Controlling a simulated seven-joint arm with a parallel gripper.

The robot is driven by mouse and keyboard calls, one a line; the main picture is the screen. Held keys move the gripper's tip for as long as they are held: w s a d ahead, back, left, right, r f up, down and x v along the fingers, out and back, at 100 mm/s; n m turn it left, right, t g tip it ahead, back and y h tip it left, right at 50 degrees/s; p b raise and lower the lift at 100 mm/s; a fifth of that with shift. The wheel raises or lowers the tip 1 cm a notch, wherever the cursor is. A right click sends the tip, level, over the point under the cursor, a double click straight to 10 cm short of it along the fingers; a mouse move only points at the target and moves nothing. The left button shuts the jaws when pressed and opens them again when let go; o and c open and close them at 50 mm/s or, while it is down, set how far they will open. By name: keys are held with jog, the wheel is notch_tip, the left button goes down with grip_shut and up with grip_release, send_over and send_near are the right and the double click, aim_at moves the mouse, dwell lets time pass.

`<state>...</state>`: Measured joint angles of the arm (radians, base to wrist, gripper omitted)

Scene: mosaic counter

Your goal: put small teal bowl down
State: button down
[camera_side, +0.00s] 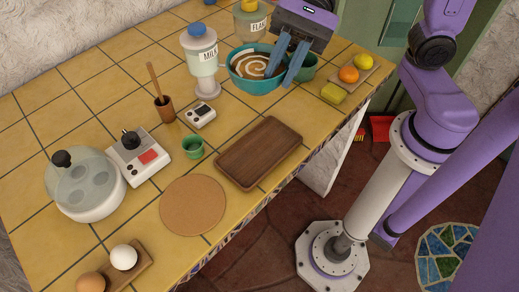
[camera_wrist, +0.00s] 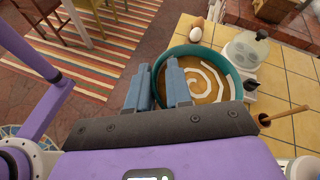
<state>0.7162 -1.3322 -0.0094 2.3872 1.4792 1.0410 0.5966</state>
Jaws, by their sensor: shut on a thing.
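The teal bowl (camera_side: 252,86) holds brown contents with a pale swirl. It is at the far part of the counter in the side view, between the milk jar and a green bowl. My gripper (camera_side: 281,70) is shut on its right rim, one finger inside and one outside. In the wrist view the teal bowl (camera_wrist: 236,88) looks upright, with my gripper (camera_wrist: 158,76) at its left rim. I cannot tell clearly whether its base touches the counter; its underside is hidden.
The milk jar (camera_side: 202,62) stands close left and the green bowl (camera_side: 307,69) close right. A wooden tray (camera_side: 258,152), small green cup (camera_side: 193,147) and cork mat (camera_side: 193,205) are nearer.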

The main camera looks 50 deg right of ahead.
notch_tip(320, 180, down, 20)
jog(key=shift+r, duration=0.15)
dwell(0.9)
jog(key=c, duration=1)
grip_release()
jog(key=v, duration=1.1)
jog(key=s+d+r+n+g+h, duration=0.1)
jog(key=s+r+n+g+h, duration=0.1)
jog(key=s+n+h, duration=0.3)
jog(key=s+d+r+n+g+h, duration=0.1)
jog(key=s+d+n+g+h, duration=0.15)
jog(key=s+n, duration=0.4)
jog(key=d+r+n+t+h, duration=0.1)
jog(key=n+t, duration=0.1)
jog(key=n, duration=0.2)
jog(key=w+d+r+n+t+h, duration=0.1)
jog(key=n+t+h, duration=0.1)
jog(key=n+t, duration=0.1)
jog(key=d+r+n+t+h, duration=0.1)
jog(key=r+n+t, duration=0.1)
jog(key=n, duration=0.3)
jog(key=shift+w+d+n+t+h, duration=0.15)
jog(key=shift+w+n+t+h, duration=0.15)
jog(key=shift+t, duration=0.35)
